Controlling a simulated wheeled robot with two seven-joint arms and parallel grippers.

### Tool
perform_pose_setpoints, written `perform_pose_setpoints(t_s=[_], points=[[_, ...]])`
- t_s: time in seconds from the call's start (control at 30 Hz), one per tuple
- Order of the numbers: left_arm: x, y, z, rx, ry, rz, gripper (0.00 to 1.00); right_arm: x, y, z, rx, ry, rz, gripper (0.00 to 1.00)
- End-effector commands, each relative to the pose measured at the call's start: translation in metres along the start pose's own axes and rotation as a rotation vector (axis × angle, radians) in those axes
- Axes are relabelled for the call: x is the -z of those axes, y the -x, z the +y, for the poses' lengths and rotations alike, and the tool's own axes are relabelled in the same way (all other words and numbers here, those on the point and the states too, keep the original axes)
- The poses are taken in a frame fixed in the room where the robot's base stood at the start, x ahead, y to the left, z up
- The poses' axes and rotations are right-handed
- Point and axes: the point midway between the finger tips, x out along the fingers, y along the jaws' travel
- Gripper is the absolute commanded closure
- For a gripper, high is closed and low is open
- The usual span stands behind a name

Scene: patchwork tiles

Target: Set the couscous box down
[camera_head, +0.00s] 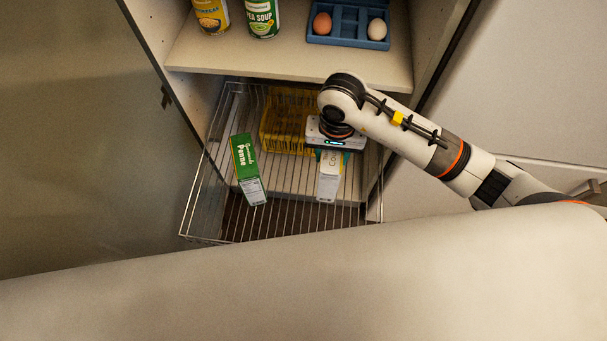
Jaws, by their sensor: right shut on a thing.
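The couscous box (329,178) is a white upright box in the wire pull-out basket (190,205), on its right side. My right gripper (331,152) comes down from above and is shut on the top of the couscous box. The gripper's palm hides the top of the box. The box's lower end is close to the basket's wire floor; I cannot tell whether it touches. My left gripper is not in view.
A green penne box (247,168) stands tilted in the basket's left part. A yellow basket (281,122) is at the back. The shelf (290,62) above holds two cans and a blue egg tray (348,27). Wires between the two boxes are bare.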

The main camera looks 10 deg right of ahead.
Motion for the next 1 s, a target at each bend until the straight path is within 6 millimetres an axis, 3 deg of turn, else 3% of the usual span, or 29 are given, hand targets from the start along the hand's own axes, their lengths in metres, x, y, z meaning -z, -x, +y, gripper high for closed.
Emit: perform_pose_setpoints(t_s=[0.2, 0.47, 0.63, 1.0], points=[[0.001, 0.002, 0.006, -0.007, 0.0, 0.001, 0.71, 0.002, -0.038, 0.0, 0.0, -0.001, 0.004, 1.0], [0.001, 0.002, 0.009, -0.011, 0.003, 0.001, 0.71, 0.001, -0.06, 0.0, -0.002, 0.0, 0.002, 1.0], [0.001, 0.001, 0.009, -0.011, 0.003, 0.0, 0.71, 0.001, -0.084, 0.0, -0.001, -0.001, 0.003, 1.0], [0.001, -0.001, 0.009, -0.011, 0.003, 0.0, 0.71, 0.0, -0.092, 0.0, -0.001, 0.002, -0.002, 1.0]])
